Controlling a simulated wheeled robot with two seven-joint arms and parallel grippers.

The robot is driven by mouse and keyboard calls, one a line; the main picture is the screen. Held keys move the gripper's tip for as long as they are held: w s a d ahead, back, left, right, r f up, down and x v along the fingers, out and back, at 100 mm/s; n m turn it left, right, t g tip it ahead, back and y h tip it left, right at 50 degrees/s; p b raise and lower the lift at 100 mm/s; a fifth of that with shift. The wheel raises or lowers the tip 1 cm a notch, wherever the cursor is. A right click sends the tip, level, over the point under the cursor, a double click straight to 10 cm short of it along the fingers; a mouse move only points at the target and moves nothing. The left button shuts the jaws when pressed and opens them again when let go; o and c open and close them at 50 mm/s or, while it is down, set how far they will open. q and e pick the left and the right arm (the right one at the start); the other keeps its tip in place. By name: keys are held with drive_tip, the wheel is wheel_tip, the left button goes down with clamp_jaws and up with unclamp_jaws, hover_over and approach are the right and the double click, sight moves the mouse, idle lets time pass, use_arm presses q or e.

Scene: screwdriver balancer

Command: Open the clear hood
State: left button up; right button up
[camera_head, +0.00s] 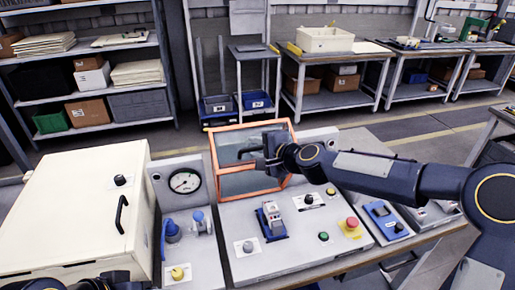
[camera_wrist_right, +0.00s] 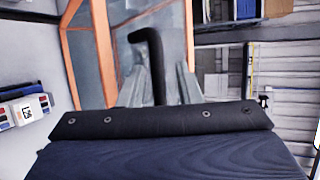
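The clear hood (camera_head: 245,182) has an orange frame and see-through panes. It stands at the back of the grey console, and whether it is raised at all is hard to tell. My right gripper (camera_head: 262,148) is at its upper front. In the right wrist view, the hood's orange frame (camera_wrist_right: 101,50) rises behind the fingers. A black hooked handle (camera_wrist_right: 152,42) sits between the two grey fingers (camera_wrist_right: 160,82), which look closed on it. Dark parts of my left gripper (camera_head: 105,282) show at the bottom left, low by the white cabinet; its fingers are not clear.
The console (camera_head: 262,262) carries a gauge (camera_head: 185,181), a blue-based switch (camera_head: 271,220), knobs and a red emergency button (camera_head: 351,223). A white cabinet (camera_head: 70,215) with a black handle stands left of it. Shelves (camera_head: 130,118) and benches (camera_head: 335,102) stand behind, across open floor.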

drive_tip(key=shift+f, duration=0.1)
drive_tip(key=shift+s+d, duration=0.2)
drive_tip(key=shift+d, duration=0.05)
drive_tip(key=b+v, duration=0.3)
drive_tip(key=v, duration=0.4)
drive_tip(key=shift+r, duration=0.3)
drive_tip(key=shift+s, duration=0.1)
drive_tip(key=s+d+f+n+g+h, duration=0.1)
drive_tip(key=s+d+f+n+h, duration=0.1)
drive_tip(key=s+d, duration=0.4)
drive_tip(key=s+d+f+n+g+h, duration=0.2)
drive_tip(key=s+d+f+n, duration=0.2)
drive_tip(key=s, duration=1.1)
drive_tip(key=s+d+f+n+g+h, duration=0.1)
drive_tip(key=s+d+f+n+g, duration=0.1)
drive_tip(key=s+d+f, duration=0.3)
drive_tip(key=s+d+n, duration=0.1)
drive_tip(key=s+d, duration=0.2)
drive_tip(key=s, duration=0.3)
drive_tip(key=shift+s+d+f+n+h, duration=0.2)
drive_tip(key=shift+f+n+h, duration=0.1)
drive_tip(key=shift+h, duration=0.1)
